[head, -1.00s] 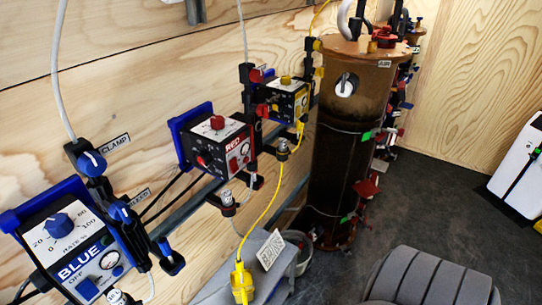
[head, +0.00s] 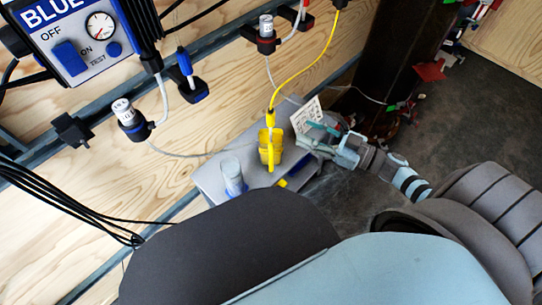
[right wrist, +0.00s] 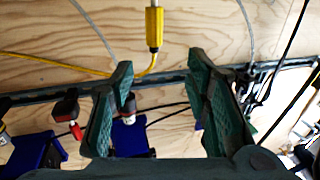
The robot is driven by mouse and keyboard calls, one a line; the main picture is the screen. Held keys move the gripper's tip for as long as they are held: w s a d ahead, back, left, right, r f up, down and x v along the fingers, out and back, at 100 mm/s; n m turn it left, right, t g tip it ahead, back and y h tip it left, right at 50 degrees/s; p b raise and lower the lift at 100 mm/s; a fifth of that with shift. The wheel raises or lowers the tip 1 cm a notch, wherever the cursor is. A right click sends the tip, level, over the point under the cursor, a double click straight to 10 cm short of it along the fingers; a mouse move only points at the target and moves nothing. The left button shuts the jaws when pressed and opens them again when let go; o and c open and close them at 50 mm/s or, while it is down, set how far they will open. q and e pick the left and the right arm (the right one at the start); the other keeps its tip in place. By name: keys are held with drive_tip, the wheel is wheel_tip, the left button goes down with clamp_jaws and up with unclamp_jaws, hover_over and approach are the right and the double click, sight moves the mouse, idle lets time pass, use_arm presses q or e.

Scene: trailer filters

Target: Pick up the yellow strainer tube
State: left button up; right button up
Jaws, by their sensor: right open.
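The yellow strainer tube (head: 270,150) stands upright at the grey box in the head view, with a yellow hose rising from its top. A yellow fitting on a yellow hose (right wrist: 154,27) shows at the top of the right wrist view, beyond the fingertips; I take it to be the upper part of the strainer tube. My right gripper (head: 318,136) is just right of the strainer tube in the head view, apart from it. Its two dark green fingers (right wrist: 165,95) are open with nothing between them. My left gripper is not in view.
The grey box (head: 210,188) also carries a clear cup (head: 232,178) and a white label card (head: 306,116). A blue pump unit (head: 82,42) and clamps line the wooden wall. A dark column (head: 395,50) stands behind my right gripper. Black cables hang at left.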

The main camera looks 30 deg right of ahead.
sight(271, 114)
drive_tip(key=b+x, duration=0.1)
drive_tip(key=x, duration=0.3)
drive_tip(key=b+x, duration=0.1)
drive_tip(key=x, duration=0.3)
drive_tip(key=b+x, duration=0.1)
drive_tip(key=x, duration=0.3)
drive_tip(key=shift+w+d+f, duration=0.2)
drive_tip(key=shift+w+f, duration=0.1)
drive_tip(key=shift+w, duration=0.3)
drive_tip(key=c, duration=0.9)
clamp_jaws()
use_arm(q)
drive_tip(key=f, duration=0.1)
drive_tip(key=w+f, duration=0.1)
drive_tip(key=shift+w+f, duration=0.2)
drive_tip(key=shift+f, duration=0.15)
